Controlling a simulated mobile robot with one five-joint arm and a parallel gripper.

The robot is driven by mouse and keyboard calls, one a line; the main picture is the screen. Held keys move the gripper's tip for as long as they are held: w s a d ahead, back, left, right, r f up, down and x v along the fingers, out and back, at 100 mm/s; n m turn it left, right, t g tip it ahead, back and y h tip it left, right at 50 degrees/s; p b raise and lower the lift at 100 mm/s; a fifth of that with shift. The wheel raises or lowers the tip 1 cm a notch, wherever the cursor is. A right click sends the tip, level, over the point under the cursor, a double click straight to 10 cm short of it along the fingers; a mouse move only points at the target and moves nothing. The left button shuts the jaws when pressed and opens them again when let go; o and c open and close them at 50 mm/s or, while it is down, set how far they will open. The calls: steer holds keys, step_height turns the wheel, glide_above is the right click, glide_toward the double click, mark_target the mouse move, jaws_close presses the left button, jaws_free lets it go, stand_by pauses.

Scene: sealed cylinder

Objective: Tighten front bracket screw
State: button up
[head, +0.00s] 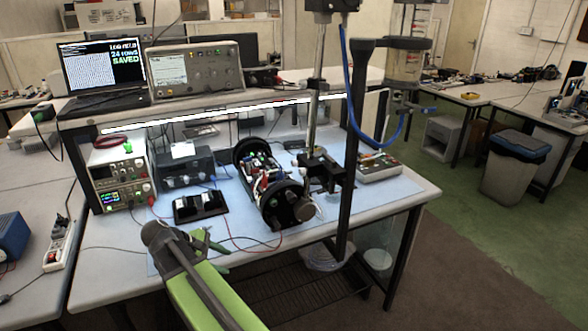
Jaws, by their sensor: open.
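The opened cylinder assembly (262,178) lies on the light blue mat, with black round end plates and coloured electronics and wires between them. Its front end plate (285,205) faces me; the front bracket screw is too small to make out. My gripper (215,249) is at the end of my green and grey arm, low over the front of the bench. It is open and appears empty, to the left of and nearer than the front plate, apart from it. Small green-handled parts near the jaws are hard to tell from the gripper.
Red and black leads cross the mat in front.

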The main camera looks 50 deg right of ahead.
steer(key=w+d+r+n+g+h+p, duration=0.15)
steer(key=d+r+n+h, duration=0.4)
steer(key=d+r, duration=0.55)
steer(key=n+g+h, duration=0.2)
steer(key=g+h, duration=0.1)
glide_toward(302, 171)
steer(key=x, duration=0.5)
steer(key=w+x, duration=0.1)
steer(key=x, duration=0.2)
steer(key=shift+d+f, duration=0.4)
